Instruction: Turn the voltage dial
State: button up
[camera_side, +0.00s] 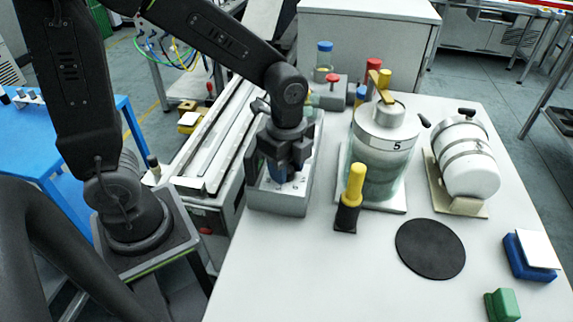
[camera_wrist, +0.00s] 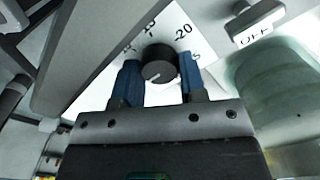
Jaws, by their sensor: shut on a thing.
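The voltage dial (camera_wrist: 159,64) is a dark round knob with a pale pointer line, set on a white scale plate (camera_wrist: 172,24) with printed numbers, "-20" among them. In the side view the dial is hidden by my gripper (camera_side: 279,172), which points down over the grey sloped box (camera_side: 276,204) bearing the scale. In the wrist view my gripper's blue fingers (camera_wrist: 158,82) stand on either side of the knob and are shut on it. The pointer line slants towards the lower left in the wrist view.
Right of the box stand a glass jar marked "5" (camera_side: 376,162), a white cylinder on a cradle (camera_side: 467,165) and a yellow-topped black handle (camera_side: 349,205). A black disc (camera_side: 430,249) lies in front.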

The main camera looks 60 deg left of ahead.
dwell(0.3)
jog(key=o, duration=0.9)
notch_tip(320, 180, up, 14)
jog(key=shift+f, duration=0.1)
dwell(0.4)
